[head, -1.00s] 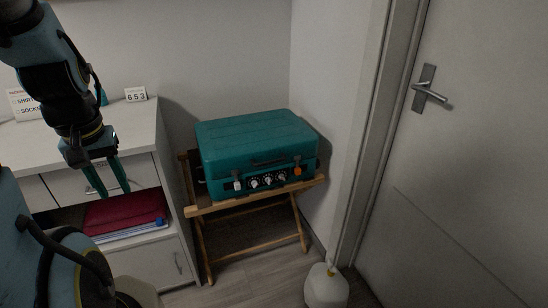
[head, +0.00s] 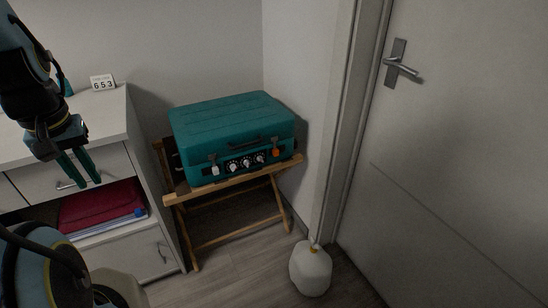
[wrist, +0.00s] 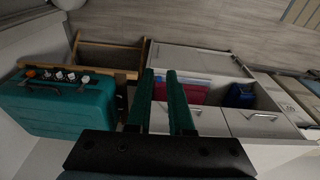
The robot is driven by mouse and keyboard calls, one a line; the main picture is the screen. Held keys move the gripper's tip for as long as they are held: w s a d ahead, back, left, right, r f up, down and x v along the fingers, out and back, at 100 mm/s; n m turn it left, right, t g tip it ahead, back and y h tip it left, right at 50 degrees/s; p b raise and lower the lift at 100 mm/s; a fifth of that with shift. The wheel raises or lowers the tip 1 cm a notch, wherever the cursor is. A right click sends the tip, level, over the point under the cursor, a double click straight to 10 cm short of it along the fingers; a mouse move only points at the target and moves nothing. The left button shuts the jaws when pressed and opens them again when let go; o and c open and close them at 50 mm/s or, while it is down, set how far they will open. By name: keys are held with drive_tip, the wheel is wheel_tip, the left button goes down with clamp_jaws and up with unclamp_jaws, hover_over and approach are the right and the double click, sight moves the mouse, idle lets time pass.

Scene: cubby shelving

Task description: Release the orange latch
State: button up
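The orange latch (head: 276,152) is a small tab on the front right of a closed teal case (head: 235,118). In the wrist view it is a small orange spot (wrist: 30,73) at the far left on the teal case (wrist: 50,108). A white latch (head: 215,170) hangs on the case's front left, with several knobs between the two. My gripper (head: 79,182) is in front of the white cabinet, left of the case and apart from it. Its two teal fingers (wrist: 174,78) are parallel with a gap between them, and nothing is held.
The case rests on a wooden folding stand (head: 230,187). A white cabinet (head: 110,128) with an open cubby holding a red folder (head: 100,205) stands at left. A white jug (head: 310,268) is on the floor near the door (head: 450,130). Floor before the stand is clear.

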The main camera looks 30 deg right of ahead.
drive_tip(key=w+d+f+t+b, duration=0.1)
drive_tip(key=w+d+f+b, duration=0.2)
drive_tip(key=w+d+f+t+h+b, duration=0.1)
drive_tip(key=w+d+f+b, duration=0.2)
drive_tip(key=f, duration=0.1)
drive_tip(key=w+d+f+n+t+b, duration=0.1)
drive_tip(key=w+d+f+b, duration=0.2)
drive_tip(key=f, duration=0.1)
drive_tip(key=shift+w+d+f+h+b, duration=0.1)
drive_tip(key=shift+w+h+b, duration=0.05)
drive_tip(key=shift+h+b, duration=0.15)
clamp_jaws()
drive_tip(key=w+d+f+n+t+h+b, duration=0.25)
drive_tip(key=w+d+f+b, duration=0.25)
drive_tip(key=d+f+b, duration=0.45)
drive_tip(key=d+f+n+t+h+b, duration=0.1)
drive_tip(key=d+f+h+b, duration=0.2)
drive_tip(key=d+b, duration=0.2)
drive_tip(key=s+d+f+n+t+h+b, duration=0.1)
drive_tip(key=d+b, duration=0.5)
drive_tip(key=d, duration=0.6)
drive_tip(key=s+d+f+n+t+h+b, duration=0.1)
drive_tip(key=d+f+n+h+b, duration=0.2)
drive_tip(key=d+f+h+b, duration=0.3)
drive_tip(key=d, duration=0.3)
drive_tip(key=shift+s+d+t, duration=0.15)
drive_tip(key=shift+t, duration=0.2)
